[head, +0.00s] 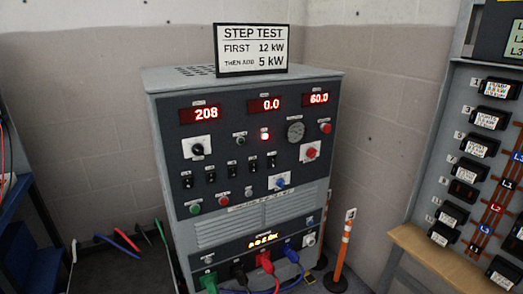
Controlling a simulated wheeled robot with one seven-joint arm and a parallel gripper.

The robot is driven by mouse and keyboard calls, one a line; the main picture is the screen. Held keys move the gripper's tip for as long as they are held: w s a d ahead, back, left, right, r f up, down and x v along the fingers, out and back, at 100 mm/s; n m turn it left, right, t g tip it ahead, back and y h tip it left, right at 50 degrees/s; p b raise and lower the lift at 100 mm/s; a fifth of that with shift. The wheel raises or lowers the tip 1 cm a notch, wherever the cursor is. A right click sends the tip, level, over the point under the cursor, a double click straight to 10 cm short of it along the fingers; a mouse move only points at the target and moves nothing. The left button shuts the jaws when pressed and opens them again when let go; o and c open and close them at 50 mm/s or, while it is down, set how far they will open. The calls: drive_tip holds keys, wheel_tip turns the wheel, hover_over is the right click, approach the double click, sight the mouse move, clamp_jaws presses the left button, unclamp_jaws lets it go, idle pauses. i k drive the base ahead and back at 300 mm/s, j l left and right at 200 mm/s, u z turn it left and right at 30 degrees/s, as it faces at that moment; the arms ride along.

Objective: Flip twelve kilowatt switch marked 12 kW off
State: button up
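The load-bank cabinet (172,140) stands in the middle of the head view. A row of small black toggle switches (231,168) runs across its dark front panel. Their labels are too small to read, so I cannot tell which is marked 12 kW or which way each lever points. Red displays above read 208 (206,114), 0.0 (271,105) and 60.0 (319,98). My gripper is not in view.
A sign (251,50) reading "STEP TEST FIRST 12 kW THEN ADD 5 kW" stands on the cabinet. Colored cables (266,262) plug in at its base. An orange post (343,250) stands at right. A breaker panel (452,110) with a wooden ledge (432,258) fills the right side.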

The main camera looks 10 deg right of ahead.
sight(272, 161)
drive_tip(key=i+j+u, duration=0.2)
drive_tip(key=i, duration=0.3)
drive_tip(key=i+j+u, duration=0.25)
drive_tip(key=i, duration=0.25)
drive_tip(key=l, duration=0.1)
